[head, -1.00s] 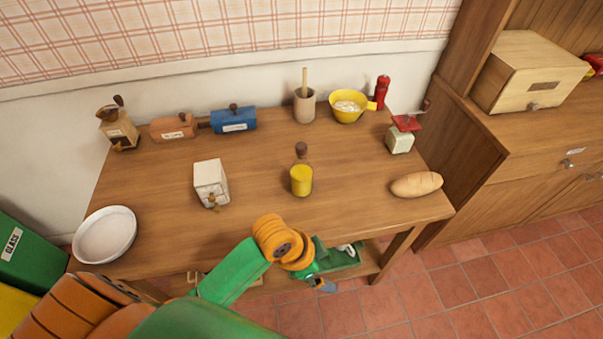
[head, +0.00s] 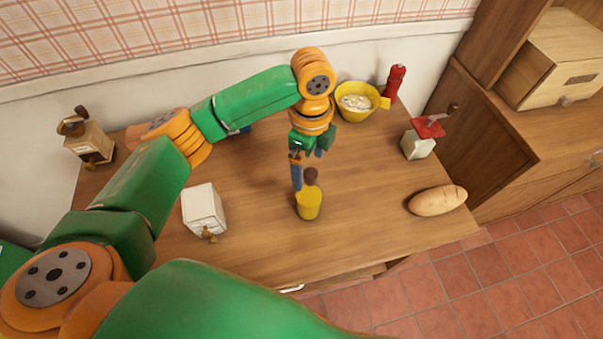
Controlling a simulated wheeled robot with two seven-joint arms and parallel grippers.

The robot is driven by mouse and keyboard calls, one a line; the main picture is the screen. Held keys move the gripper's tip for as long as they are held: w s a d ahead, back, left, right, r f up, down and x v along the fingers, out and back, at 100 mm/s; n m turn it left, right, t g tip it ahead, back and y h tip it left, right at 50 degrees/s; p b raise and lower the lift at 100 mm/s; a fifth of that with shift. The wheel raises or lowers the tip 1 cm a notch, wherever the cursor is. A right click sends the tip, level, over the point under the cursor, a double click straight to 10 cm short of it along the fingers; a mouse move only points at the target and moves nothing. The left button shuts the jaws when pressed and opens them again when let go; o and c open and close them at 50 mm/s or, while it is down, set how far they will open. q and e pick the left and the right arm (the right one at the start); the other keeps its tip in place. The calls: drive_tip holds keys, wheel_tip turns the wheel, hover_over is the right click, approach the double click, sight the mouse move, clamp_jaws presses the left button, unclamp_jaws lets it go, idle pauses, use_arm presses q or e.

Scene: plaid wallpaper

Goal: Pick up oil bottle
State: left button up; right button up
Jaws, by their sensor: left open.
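The oil bottle (head: 309,204), with yellow oil and a dark brown stopper, stands upright on the wooden table (head: 372,226), a little right of the middle. My left gripper (head: 304,176) points down at the bottle's top from behind and above. It is open, with one blue finger just left of the stopper and neck. Whether that finger touches the bottle I cannot tell. The other finger is mostly hidden. My right gripper is not in view.
A white box with a small knob (head: 203,209) stands left of the bottle. A yellow bowl (head: 357,103), red mill (head: 394,83), red-topped grinder (head: 418,142) and bread loaf (head: 437,200) are to the right. A brown grinder (head: 88,143) stands far left. The table's front is clear.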

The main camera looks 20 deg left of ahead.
sight(309, 189)
use_arm(q)
drive_tip(key=s+f, duration=0.1)
drive_tip(key=s+d+f+p, duration=0.1)
drive_tip(key=f, duration=0.1)
drive_tip(key=shift+s+d, duration=0.2)
drive_tip(key=shift+s, duration=0.1)
wheel_tip(309, 189, down, 3)
drive_tip(key=shift+a+r, duration=0.1)
drive_tip(key=shift+r, duration=0.05)
drive_tip(key=shift+w+a+f, duration=0.15)
drive_tip(key=shift+w+f, duration=0.1)
drive_tip(key=shift+w, duration=0.1)
drive_tip(key=shift+r, duration=0.1)
drive_tip(key=c, duration=0.9)
clamp_jaws()
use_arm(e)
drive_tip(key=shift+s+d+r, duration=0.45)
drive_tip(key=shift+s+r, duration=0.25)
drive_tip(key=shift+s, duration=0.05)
